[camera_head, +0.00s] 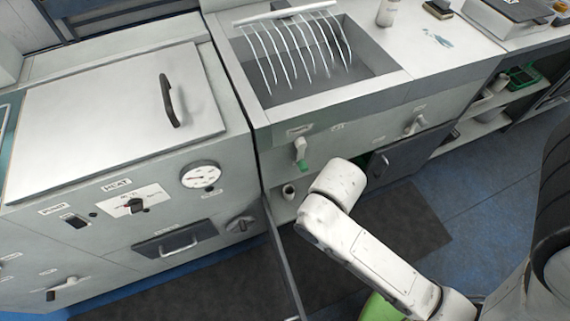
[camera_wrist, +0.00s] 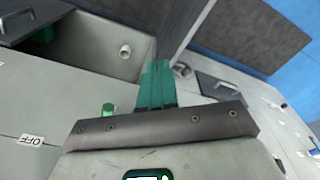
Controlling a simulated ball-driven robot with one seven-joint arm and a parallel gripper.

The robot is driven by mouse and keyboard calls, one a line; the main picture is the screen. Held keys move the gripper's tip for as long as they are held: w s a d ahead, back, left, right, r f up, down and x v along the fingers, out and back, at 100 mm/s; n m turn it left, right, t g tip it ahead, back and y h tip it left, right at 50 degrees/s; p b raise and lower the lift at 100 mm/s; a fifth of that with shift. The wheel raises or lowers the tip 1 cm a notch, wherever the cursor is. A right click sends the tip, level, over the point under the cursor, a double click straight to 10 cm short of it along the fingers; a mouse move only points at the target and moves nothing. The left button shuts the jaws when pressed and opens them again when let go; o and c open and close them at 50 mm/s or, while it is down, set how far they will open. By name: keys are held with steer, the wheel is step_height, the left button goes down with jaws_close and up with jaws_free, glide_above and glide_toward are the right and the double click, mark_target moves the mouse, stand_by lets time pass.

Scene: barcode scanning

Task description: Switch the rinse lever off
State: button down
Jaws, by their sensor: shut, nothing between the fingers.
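A white lever (camera_head: 300,150) with a green end hangs down on the front panel below the sink. I take it for the rinse lever; its label is too small to read. Water streams (camera_head: 295,50) fall from a bar (camera_head: 285,15) over the sink. In the wrist view a green lever end (camera_wrist: 108,110) stands left of my gripper (camera_wrist: 157,72), apart from it in the picture. An OFF label (camera_wrist: 31,140) lies further left. My gripper's teal fingers are shut and empty. In the head view my wrist hides the gripper, just right of and below the lever.
A second lever (camera_head: 416,122) sits further right on the same panel. Below are an open compartment and a dark door (camera_head: 410,155). A heater cabinet (camera_head: 120,110) with dial and knobs stands at left. A dark mat (camera_head: 400,220) covers clear floor.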

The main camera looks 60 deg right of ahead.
mark_target(303, 158)
steer(key=w+d+r+m+h, duration=0.1)
steer(key=w+r+m+h, duration=0.1)
steer(key=w, duration=0.6)
steer(key=w+d+r+m+h, duration=0.2)
steer(key=w+r+m+h, duration=0.1)
steer(key=w, duration=0.5)
steer(key=shift+d+m+h+b, duration=0.35)
steer(key=shift+m+h, duration=0.25)
steer(key=shift+m, duration=0.6)
steer(key=shift+s, duration=0.1)
steer(key=s+d+f, duration=0.1)
steer(key=d+f, duration=0.7)
steer(key=f, duration=0.1)
steer(key=shift+s+f, duration=0.3)
steer(key=shift+d+f+g, duration=0.1)
steer(key=shift+d+g, duration=0.05)
steer(key=shift+g, duration=0.15)
